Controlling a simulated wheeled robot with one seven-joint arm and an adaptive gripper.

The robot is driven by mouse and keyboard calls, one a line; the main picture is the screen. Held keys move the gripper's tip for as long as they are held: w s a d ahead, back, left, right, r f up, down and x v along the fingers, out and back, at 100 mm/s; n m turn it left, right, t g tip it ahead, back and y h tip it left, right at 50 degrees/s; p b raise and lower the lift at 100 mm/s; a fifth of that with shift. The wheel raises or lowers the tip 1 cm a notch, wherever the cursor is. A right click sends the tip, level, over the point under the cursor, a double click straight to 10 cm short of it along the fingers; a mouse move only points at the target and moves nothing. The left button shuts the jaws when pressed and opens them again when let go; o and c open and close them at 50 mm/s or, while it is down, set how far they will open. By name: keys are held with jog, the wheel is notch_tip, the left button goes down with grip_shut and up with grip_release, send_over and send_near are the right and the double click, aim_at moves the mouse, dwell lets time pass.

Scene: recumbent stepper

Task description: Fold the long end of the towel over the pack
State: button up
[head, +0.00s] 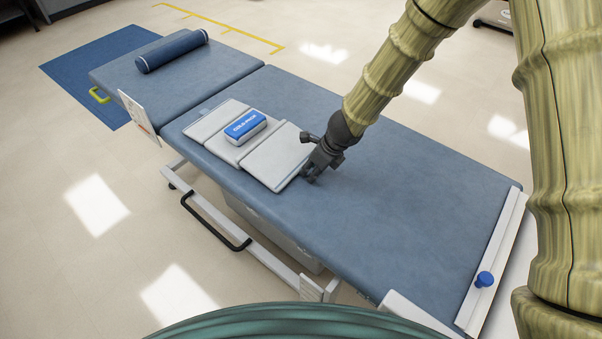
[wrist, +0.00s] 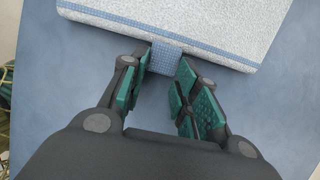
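The pale grey towel (head: 277,161) lies spread flat on the blue padded table. Its long end reaches right, towards my gripper. The blue and white cold pack (head: 245,125) lies on the towel's middle section. In the wrist view the towel (wrist: 185,18) has a blue woven band along its near edge and a small blue tab (wrist: 166,58). My gripper (head: 309,176) is low at the towel's right end. The tab's underside is hidden.
The blue padded table (head: 400,185) is clear to the right of my gripper. A blue roll (head: 172,50) lies on the far headrest section. A white rail with a blue knob (head: 485,279) runs along the table's right end.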

grip_shut()
jog(key=shift+r+p, duration=0.35)
jog(key=shift+p, duration=0.45)
jog(key=shift+r+p, duration=0.15)
jog(key=shift+p, duration=0.65)
jog(key=p, duration=0.4)
jog(key=shift+w+r, duration=0.15)
jog(key=shift+r, duration=0.2)
jog(key=r+h+p, duration=0.1)
jog(key=p, duration=1)
jog(key=shift+r+g+p, duration=0.3)
jog(key=shift+g+p, duration=0.05)
jog(key=shift+g, duration=0.05)
jog(key=shift+f+p, duration=0.1)
jog(key=shift+p, duration=0.45)
